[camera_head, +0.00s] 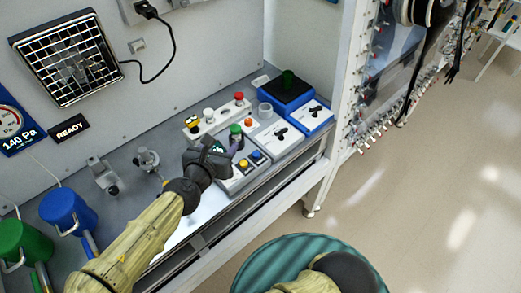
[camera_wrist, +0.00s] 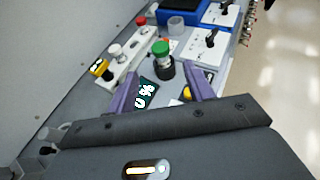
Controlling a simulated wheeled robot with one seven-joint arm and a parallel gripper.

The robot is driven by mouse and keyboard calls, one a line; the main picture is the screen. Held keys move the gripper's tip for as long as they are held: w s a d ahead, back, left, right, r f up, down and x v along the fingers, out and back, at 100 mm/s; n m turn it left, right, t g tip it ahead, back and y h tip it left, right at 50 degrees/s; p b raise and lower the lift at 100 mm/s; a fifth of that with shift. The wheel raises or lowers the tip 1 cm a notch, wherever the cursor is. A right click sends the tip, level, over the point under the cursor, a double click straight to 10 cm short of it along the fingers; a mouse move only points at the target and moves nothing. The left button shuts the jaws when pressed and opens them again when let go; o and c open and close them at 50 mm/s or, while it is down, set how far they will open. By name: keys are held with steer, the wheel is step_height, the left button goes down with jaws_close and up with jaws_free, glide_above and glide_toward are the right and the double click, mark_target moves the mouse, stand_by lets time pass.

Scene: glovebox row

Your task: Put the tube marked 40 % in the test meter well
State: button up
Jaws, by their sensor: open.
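A white rack (camera_head: 220,117) holds a yellow-capped tube (camera_head: 193,122), a white-capped tube (camera_head: 208,114) and a red-capped tube (camera_head: 239,97). No mark on these tubes is readable. A green-capped tube (camera_wrist: 160,48) stands upright in a black round well (camera_wrist: 161,69) on the test meter (camera_head: 240,178). The meter's dark display (camera_wrist: 148,94) carries white characters that I cannot read surely. My gripper (camera_head: 232,143) is open and empty over the meter. In the wrist view its purple fingers (camera_wrist: 162,72) point toward the green-capped tube, apart from it as far as I can tell.
A blue device (camera_head: 287,92) with a dark green top stands at the back right, beside white panels with black knobs (camera_head: 281,133). A clear cup (camera_head: 265,110) stands behind the meter. Metal clamps (camera_head: 147,160) and blue and green containers (camera_head: 68,208) stand at left.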

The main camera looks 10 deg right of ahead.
steer(key=d+f+m+g, duration=0.1)
steer(key=d+f+m, duration=0.1)
steer(key=d+f+m+g, duration=0.2)
steer(key=d, duration=0.1)
steer(key=d+f+m+g+h, duration=0.1)
steer(key=d+f+m, duration=0.1)
steer(key=d+f, duration=0.1)
steer(key=shift+s+d+g, duration=0.25)
steer(key=shift+g, duration=0.15)
steer(key=s+d+f+m+g+y, duration=0.3)
steer(key=s+d+m+g, duration=0.3)
steer(key=m, duration=0.7)
steer(key=s+d+r+m+y, duration=0.1)
steer(key=d+r+m, duration=0.1)
steer(key=r+m, duration=0.3)
steer(key=d+r+m+t+y, duration=0.1)
steer(key=d+r+m+y, duration=0.1)
steer(key=r+m, duration=0.4)
steer(key=shift+s+d+m, duration=0.35)
steer(key=shift+s+m, duration=0.05)
steer(key=shift+m, duration=0.4)
